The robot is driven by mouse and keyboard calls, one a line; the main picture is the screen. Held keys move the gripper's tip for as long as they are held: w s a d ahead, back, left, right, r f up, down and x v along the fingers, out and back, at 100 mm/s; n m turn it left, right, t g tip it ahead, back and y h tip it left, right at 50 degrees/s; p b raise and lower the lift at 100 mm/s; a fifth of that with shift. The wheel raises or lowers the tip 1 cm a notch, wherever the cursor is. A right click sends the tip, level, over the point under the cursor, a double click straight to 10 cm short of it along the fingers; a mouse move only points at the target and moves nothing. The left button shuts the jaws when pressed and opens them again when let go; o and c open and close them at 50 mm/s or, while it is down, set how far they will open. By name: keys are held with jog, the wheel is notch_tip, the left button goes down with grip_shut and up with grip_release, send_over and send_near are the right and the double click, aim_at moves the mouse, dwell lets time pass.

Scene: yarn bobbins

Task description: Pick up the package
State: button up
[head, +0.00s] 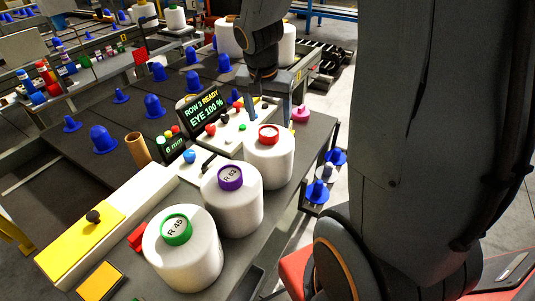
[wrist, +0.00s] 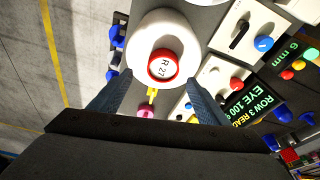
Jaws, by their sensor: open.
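White yarn packages stand on the dark table. The one with a red ring (head: 270,165) is nearest my gripper (head: 268,98) in the head view. In the wrist view this package (wrist: 178,30), marked R 27, is upright ahead of the fingertips. My gripper (wrist: 155,92) is open, with one blue-grey finger on each side and nothing held between them. A package with a purple ring (head: 235,208), marked R 63, and one with a green ring (head: 185,262), marked R 45, stand closer to the front.
A display (head: 205,108) reads "ROW 3 READY EYE 100 %". A white control panel (head: 227,137) with coloured buttons is beside the red-ringed package. A pink knob (head: 300,115) is near the table's right edge. Several blue cones (head: 153,106) stand behind, left. A yellow-topped box (head: 80,240) lies at left.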

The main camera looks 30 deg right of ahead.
aim_at(269, 131)
jog(key=shift+a+p+x, duration=0.15)
jog(key=shift+p+x, duration=0.15)
jog(key=shift+x, duration=1.05)
jog(key=shift+a+p+x, duration=0.15)
jog(key=shift+p+x, duration=0.1)
jog(key=shift+x, duration=1.15)
jog(key=shift+w, duration=0.1)
grip_shut()
